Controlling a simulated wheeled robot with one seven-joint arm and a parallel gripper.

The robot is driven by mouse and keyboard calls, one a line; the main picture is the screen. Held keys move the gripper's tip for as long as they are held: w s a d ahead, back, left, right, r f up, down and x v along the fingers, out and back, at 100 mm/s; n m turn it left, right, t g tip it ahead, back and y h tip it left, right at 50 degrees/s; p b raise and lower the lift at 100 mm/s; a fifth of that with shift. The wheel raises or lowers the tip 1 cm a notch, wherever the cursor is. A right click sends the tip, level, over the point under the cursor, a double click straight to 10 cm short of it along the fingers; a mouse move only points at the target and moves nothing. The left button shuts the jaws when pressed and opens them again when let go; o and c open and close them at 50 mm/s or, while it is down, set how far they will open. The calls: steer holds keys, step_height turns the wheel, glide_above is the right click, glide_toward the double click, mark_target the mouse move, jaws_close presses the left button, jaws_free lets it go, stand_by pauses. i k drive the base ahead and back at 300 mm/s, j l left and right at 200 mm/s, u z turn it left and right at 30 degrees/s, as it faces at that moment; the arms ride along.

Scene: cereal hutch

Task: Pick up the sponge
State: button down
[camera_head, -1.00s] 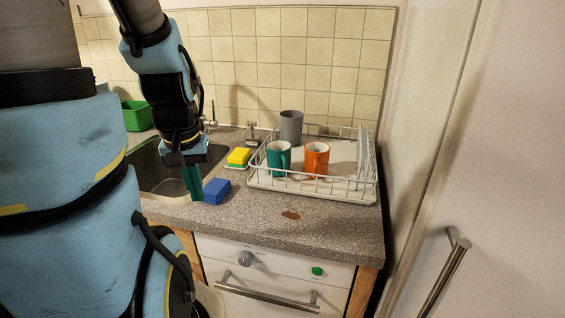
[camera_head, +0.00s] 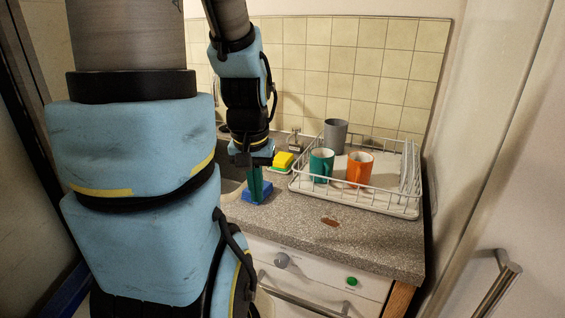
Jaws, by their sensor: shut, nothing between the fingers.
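A yellow sponge with a green underside (camera_head: 284,160) lies on the counter between the sink and the dish rack. The yellow sponge is beyond and to the right of my gripper.
A white wire dish rack (camera_head: 360,205) holds a teal mug (camera_head: 321,165), an orange mug (camera_head: 359,169) and a grey cup (camera_head: 335,136). The sink (camera_head: 229,186) is partly hidden by my arm. A brown patch (camera_head: 331,222) marks the otherwise clear front counter (camera_head: 350,240).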

mark_target(282, 161)
steer(key=i+j+u, duration=0.15)
steer(key=j+u, duration=0.25)
steer(key=i+j+u, duration=0.15)
steer(key=u, duration=0.25)
steer(key=i+j+u, duration=0.15)
steer(key=i+j, duration=0.7)
steer(key=i+j+u, duration=0.2)
steer(key=i+j, duration=0.55)
steer(key=i, duration=0.15)
